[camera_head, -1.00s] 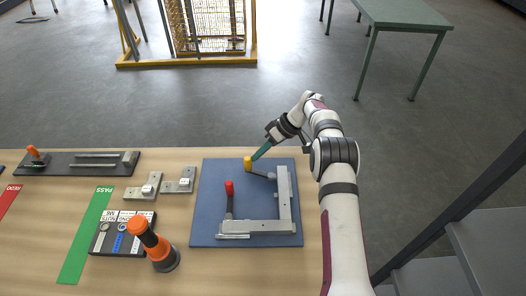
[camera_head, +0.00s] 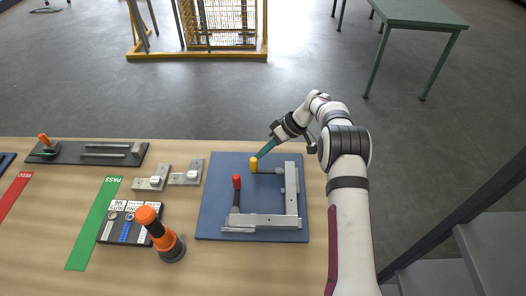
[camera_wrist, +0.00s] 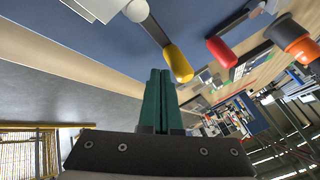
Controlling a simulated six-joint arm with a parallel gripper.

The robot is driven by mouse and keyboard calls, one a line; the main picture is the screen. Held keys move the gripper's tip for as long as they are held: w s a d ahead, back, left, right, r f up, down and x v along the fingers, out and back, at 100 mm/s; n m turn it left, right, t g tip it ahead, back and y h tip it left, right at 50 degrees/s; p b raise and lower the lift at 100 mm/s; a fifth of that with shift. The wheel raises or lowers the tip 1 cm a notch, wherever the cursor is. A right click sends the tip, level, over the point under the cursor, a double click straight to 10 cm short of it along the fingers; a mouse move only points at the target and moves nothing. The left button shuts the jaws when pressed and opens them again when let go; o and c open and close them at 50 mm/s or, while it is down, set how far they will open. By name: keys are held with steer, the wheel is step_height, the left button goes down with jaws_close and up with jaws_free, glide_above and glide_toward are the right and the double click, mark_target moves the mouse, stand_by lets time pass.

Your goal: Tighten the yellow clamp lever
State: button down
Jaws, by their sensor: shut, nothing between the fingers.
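The yellow clamp lever (camera_head: 254,163) is at the back of the blue plate (camera_head: 217,218), its grey arm running right to the grey metal frame (camera_head: 291,190). In the wrist view the yellow handle (camera_wrist: 179,64) is just beyond the green fingertips, slightly to their right. My gripper (camera_head: 260,155) is shut and empty, its fingers side by side at the handle; whether they touch it I cannot tell. The wrist view also shows the shut fingers (camera_wrist: 161,78). A second lever with a red handle (camera_head: 237,181) stands at the left of the frame.
Two small metal brackets (camera_head: 150,184) lie left of the plate. A black-and-orange cylindrical device (camera_head: 165,240) stands at the front, beside a black labelled panel (camera_head: 113,228). A green PASS strip (camera_head: 92,225) lies further left. Bare wood shows between them.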

steer(key=shift+r, duration=0.1)
steer(key=s+v, duration=0.1)
steer(key=v, duration=1.3)
steer(key=s+r+m+h, duration=0.1)
steer(key=s+r+m, duration=0.15)
steer(key=r, duration=0.35)
steer(key=s+a+r+m+h, duration=0.15)
steer(key=s+r+m, duration=0.4)
steer(key=s, duration=0.65)
steer(key=s+f+m+h, duration=0.1)
steer(key=s+f+m, duration=0.2)
steer(key=s, duration=0.9)
steer(key=s+d+f+m+h, duration=0.1)
steer(key=s+f+m+h, duration=0.1)
steer(key=s, duration=1.1)
steer(key=shift+s+d+f+m, duration=0.25)
steer(key=shift+f+m, duration=0.25)
steer(key=shift+m, duration=0.7)
